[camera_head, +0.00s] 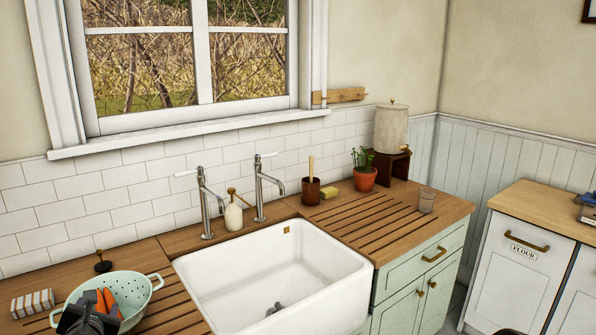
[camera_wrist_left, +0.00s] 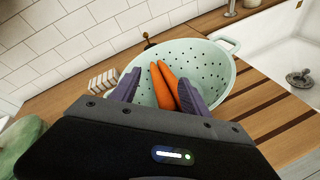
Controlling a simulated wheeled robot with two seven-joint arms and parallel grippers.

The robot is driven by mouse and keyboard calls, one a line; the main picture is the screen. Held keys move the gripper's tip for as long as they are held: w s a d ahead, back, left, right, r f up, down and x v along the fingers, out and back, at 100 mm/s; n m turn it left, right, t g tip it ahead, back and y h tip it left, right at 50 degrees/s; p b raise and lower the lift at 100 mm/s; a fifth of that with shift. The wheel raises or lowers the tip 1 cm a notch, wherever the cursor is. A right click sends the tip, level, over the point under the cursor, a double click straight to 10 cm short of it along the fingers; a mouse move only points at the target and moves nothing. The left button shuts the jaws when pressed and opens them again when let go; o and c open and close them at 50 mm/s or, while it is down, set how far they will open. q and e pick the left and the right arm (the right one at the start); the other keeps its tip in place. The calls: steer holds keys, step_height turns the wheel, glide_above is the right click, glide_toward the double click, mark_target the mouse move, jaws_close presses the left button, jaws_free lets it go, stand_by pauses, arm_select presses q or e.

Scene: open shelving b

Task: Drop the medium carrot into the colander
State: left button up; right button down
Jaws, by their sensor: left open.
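The mint-green colander (camera_head: 140,283) stands on the wooden drainboard left of the sink, and it fills the middle of the left wrist view (camera_wrist_left: 205,60). Two orange carrots, a left one (camera_wrist_left: 160,88) and a right one (camera_wrist_left: 168,76), lie side by side within the colander's outline. I cannot tell which is the medium one. My left gripper (camera_head: 103,299) is over the near side of the colander. Its purple fingers stand apart on either side of the carrots (camera_wrist_left: 160,102), open. The carrots' lower ends are hidden by the gripper body. My right gripper is not in view.
The white sink (camera_head: 275,270) is right of the colander, with two taps (camera_head: 208,205) behind. A striped block (camera_head: 32,303) sits left of the colander and a dark stopper (camera_head: 103,264) behind it. A soap bottle, potted plant and glass stand farther right.

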arm_select(q)
steer(key=b+v, duration=0.1)
steer(key=v, duration=0.6)
stand_by(0.6)
